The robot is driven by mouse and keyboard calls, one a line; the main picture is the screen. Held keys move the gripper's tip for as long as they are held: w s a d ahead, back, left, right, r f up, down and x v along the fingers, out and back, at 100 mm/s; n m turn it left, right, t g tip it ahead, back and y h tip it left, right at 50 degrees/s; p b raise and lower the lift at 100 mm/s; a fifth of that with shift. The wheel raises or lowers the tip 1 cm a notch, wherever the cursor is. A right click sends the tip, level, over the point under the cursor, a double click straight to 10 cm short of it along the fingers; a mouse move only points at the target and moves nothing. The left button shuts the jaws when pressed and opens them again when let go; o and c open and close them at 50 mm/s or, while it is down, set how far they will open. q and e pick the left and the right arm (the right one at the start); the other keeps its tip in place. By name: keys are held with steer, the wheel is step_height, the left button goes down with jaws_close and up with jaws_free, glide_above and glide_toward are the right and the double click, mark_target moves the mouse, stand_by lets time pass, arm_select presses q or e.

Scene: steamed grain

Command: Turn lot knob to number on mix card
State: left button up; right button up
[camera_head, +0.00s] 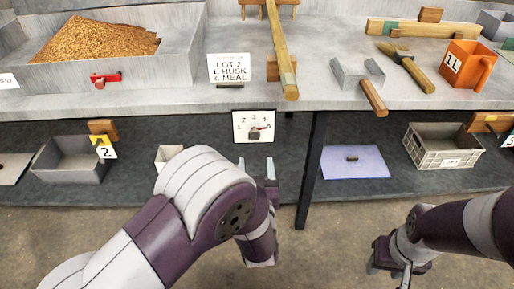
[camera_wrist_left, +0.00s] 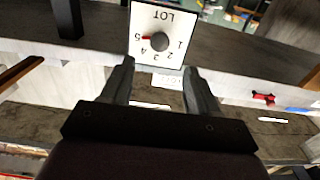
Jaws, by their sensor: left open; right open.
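The mix card (camera_head: 229,68) stands on the upper shelf and reads LOT 2, 1. HUSK, 2. MEAL. Below it, the white lot dial plate (camera_head: 240,116) hangs at the shelf's front edge. Its round grey lot knob (camera_head: 253,134) has a red pointer. In the left wrist view the knob (camera_wrist_left: 159,41) appears upside down, its pointer aimed at 5. My left gripper (camera_head: 256,165) is open and empty, below and apart from the dial; its fingers (camera_wrist_left: 158,70) frame the space before the knob. My right gripper (camera_head: 388,268) is open at lower right, away from the dial.
A wooden bar (camera_head: 279,45) reaches the shelf edge right of the card. A black post (camera_head: 312,165) stands right of my left gripper. An orange jug (camera_head: 466,66) is at right.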

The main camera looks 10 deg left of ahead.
mark_target(254, 138)
arm_select(q)
steer(key=b+x, duration=0.1)
steer(key=x, duration=0.3)
steer(key=b+x, duration=0.1)
steer(key=x, duration=0.3)
steer(key=shift+f, duration=0.25)
steer(key=shift+w+a+r+b, duration=0.15)
steer(key=shift+w+b, duration=0.2)
steer(key=shift+w, duration=0.3)
steer(key=c, duration=1)
